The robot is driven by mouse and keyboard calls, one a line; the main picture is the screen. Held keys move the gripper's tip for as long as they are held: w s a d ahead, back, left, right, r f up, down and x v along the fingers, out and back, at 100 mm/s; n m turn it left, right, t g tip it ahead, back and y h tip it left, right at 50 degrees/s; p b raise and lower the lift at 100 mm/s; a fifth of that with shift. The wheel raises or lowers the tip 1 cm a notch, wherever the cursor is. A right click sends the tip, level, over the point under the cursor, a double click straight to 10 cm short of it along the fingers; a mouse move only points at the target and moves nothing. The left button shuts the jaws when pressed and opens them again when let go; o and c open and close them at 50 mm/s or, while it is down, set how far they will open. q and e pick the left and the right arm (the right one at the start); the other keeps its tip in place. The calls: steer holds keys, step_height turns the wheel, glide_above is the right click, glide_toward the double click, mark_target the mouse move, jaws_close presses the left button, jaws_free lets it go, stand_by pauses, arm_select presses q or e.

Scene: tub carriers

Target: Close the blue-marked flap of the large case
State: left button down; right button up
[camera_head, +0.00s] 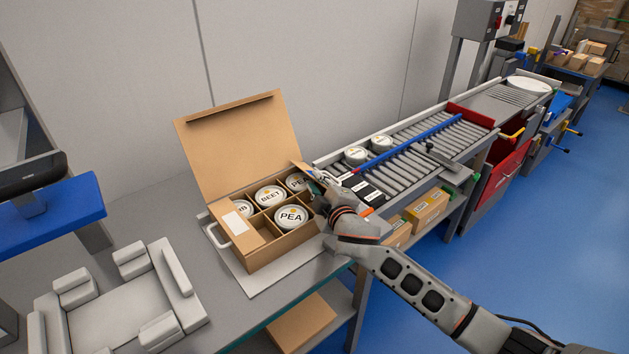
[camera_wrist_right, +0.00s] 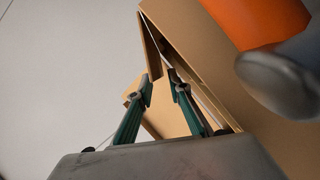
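The large case (camera_head: 262,258) is an open cardboard box on the bench, its big lid (camera_head: 240,140) standing up at the back. White round tubs sit in its divided compartments, among them one marked PEA (camera_head: 291,216) and one marked BEET (camera_head: 270,195). A small raised flap (camera_head: 302,170) with a bit of blue shows at the case's right end, partly hidden by my right gripper (camera_head: 317,184). In the right wrist view, the gripper's green fingers (camera_wrist_right: 161,82) are apart, with cardboard close behind and between them. Contact cannot be told. My left gripper is out of view.
A roller conveyor (camera_head: 410,150) with a blue bar and two white tubs (camera_head: 369,150) runs to the right of the case. A white-grey moulded tray (camera_head: 120,300) lies at the left. Small cartons (camera_head: 426,210) sit below the conveyor. A wall stands behind.

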steer(key=shift+w+a, duration=0.2)
steer(key=shift+w, duration=0.4)
steer(key=shift+w+a+f, duration=0.1)
steer(key=shift+w+f, duration=0.05)
